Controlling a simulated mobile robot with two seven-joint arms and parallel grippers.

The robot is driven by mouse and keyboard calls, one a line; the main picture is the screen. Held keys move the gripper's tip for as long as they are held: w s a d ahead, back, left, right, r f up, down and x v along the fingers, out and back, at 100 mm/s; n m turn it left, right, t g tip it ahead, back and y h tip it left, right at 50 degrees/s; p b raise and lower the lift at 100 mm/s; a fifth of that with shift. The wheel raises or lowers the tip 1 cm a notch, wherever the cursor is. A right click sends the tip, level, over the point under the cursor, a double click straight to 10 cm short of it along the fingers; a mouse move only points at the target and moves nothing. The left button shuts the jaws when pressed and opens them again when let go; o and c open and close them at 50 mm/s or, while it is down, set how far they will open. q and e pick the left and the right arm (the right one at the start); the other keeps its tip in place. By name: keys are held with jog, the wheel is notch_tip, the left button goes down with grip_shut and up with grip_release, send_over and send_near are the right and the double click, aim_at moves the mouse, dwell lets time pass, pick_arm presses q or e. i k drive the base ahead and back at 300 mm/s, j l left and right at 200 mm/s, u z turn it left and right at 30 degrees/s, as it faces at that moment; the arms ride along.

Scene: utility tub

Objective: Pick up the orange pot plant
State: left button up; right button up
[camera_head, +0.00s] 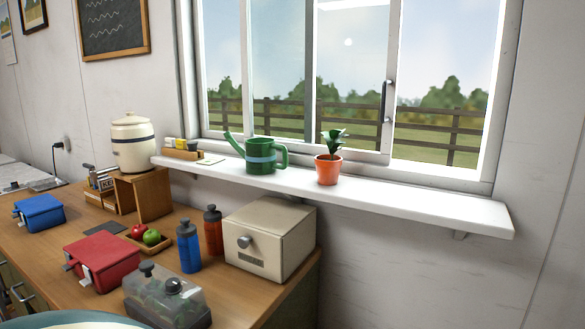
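The orange pot plant (328,169) stands upright on the white window shelf (420,204). It has an orange pot and a few dark green leaves. It is to the right of a green watering can (262,155), with a small gap between them. Nothing stands on the shelf to the right of the pot. Neither of my grippers is in the camera_head view.
Below the shelf is a wooden counter (60,252) with a cream bread box (272,238), blue bottle (188,246), red bottle (213,231), red box (102,260), blue box (40,212), and clear-lidded container (168,298). The window (345,75) is behind the shelf.

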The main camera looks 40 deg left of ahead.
aim_at(328, 166)
jog(key=u, duration=1.25)
